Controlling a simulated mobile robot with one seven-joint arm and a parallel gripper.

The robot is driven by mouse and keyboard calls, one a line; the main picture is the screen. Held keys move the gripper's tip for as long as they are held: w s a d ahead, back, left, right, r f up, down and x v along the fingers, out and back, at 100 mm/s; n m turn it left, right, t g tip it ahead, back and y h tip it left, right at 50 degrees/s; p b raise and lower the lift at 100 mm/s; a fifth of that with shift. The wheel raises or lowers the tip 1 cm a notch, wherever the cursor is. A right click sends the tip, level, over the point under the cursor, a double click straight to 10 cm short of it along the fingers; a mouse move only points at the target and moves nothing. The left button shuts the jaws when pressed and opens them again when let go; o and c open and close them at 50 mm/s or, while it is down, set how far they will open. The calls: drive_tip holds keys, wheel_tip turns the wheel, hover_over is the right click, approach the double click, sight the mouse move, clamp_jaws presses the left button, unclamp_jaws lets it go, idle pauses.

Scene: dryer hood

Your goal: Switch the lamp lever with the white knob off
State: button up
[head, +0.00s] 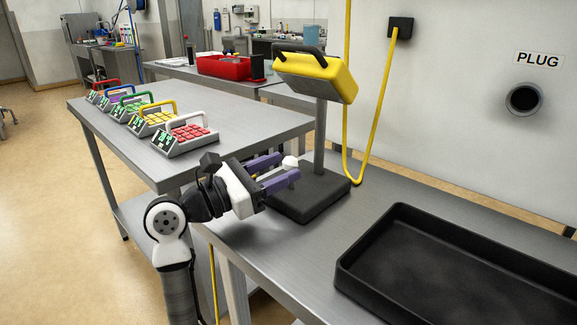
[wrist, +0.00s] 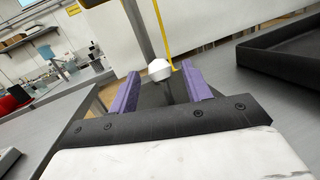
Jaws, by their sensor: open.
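The yellow lamp (head: 316,76) stands on a grey post above a dark square base (head: 310,196) on the steel table. The white knob (head: 290,162) of its lever sits low, in front of the post. In the wrist view the white knob (wrist: 159,69) shows on a thin dark stem, ahead of my gripper. My gripper (head: 280,170) is open, with its purple fingers just above the base and pointing at the knob. In the wrist view the knob lies between the lines of the two fingers (wrist: 162,82), near their tips. Contact cannot be told.
A black tray (head: 365,262) lies at the right on the same table. A yellow cable (head: 372,130) runs from a wall box (head: 401,28) down behind the lamp. Several keypad devices (head: 185,135) stand on the left table. A round port marked PLUG (head: 524,99) is in the wall.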

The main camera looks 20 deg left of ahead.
drive_tip(key=b+v, duration=0.1)
drive_tip(key=v, duration=1)
